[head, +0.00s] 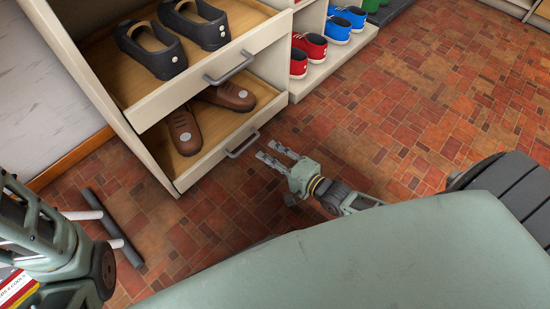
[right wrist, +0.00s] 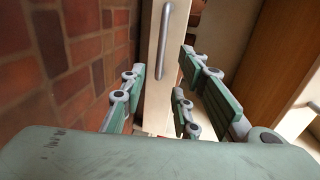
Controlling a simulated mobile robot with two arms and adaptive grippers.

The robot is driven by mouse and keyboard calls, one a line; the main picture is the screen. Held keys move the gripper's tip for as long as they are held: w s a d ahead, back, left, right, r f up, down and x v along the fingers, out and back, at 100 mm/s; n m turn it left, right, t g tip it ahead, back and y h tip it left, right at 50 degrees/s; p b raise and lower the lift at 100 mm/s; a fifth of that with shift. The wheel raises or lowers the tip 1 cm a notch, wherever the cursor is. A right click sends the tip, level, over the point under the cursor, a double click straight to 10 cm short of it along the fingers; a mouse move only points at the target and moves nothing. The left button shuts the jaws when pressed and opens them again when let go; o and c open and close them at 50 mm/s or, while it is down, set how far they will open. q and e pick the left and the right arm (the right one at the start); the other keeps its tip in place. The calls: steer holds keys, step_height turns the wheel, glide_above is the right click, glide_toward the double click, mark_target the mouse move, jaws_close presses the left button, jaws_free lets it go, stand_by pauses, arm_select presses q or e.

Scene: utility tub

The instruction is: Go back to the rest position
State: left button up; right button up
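My right gripper (head: 272,157) is above the tiled floor, just right of the lower drawer's handle (head: 243,145).
The cabinet's upper drawer (head: 200,83) is open with black shoes (head: 172,40). The lower drawer (head: 212,160) is open with brown shoes (head: 195,115). Red shoes (head: 308,50) and blue shoes (head: 342,22) stand on shelves. A dark bar with pale rods (head: 112,228) is near my left arm. Floor at right is clear.

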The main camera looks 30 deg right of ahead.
steer(key=shift+s+d+r, duration=0.2)
steer(key=shift+s, duration=0.45)
